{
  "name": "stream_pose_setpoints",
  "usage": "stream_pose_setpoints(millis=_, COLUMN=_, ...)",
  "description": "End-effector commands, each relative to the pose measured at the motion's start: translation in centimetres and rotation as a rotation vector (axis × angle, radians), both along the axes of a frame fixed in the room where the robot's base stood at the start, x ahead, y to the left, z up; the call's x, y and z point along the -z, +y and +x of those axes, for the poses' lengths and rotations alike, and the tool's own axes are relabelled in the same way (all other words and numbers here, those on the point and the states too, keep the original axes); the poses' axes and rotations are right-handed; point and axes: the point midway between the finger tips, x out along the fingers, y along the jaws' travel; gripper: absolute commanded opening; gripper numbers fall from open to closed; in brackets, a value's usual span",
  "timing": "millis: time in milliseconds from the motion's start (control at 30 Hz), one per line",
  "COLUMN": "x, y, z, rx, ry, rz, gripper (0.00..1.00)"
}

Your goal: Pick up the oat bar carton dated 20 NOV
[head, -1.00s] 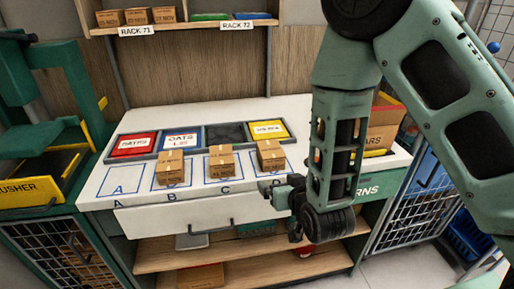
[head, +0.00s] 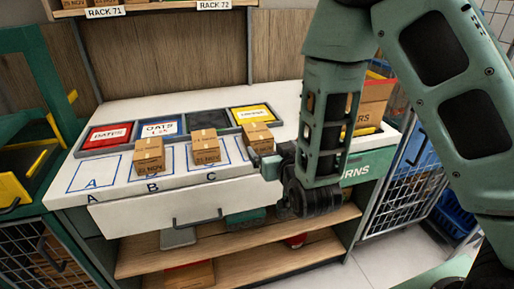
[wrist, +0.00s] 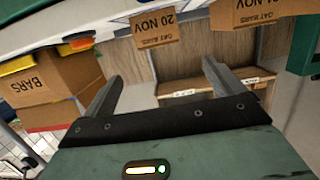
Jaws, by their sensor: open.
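The carton marked OAT BARS 20 NOV (wrist: 153,28) shows upside down near the top of the wrist view, beyond my fingertips. It appears to be the rightmost carton (head: 257,137) on the white counter in the head view, partly hidden by my gripper. My gripper (wrist: 160,82) is open and empty, its two fingers apart and short of the carton. In the head view my gripper (head: 268,166) is at the counter's front edge, close to that carton. Another oat bar carton (wrist: 247,12) is cut off at the wrist view's top; its full date is unclear.
Cartons stand at C (head: 206,150) and B (head: 149,157); square A (head: 92,175) is empty. Labelled trays (head: 110,134) line up behind them. A large BARS box (wrist: 45,82) stands at the counter's right end. A drawer (head: 190,211) and shelves lie below.

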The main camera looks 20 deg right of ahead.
Motion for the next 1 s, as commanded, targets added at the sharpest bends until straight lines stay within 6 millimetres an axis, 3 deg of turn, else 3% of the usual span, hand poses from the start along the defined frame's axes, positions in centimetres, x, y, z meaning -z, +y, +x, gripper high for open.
stream_pose_setpoints(millis=100, x=0.5, y=0.0, z=0.2, rx=-0.001, ry=-0.004, rz=0.000, gripper=0.94)
stream_pose_setpoints(millis=533, x=1.5, y=-0.1, z=8.0, rx=0.000, ry=0.001, rz=-0.001, gripper=0.94)
stream_pose_setpoints(millis=867, x=2.0, y=-0.1, z=10.7, rx=0.001, ry=0.001, rz=-0.001, gripper=0.94)
stream_pose_setpoints(millis=1000, x=2.2, y=-0.2, z=12.8, rx=0.000, ry=0.001, rz=-0.002, gripper=0.94)
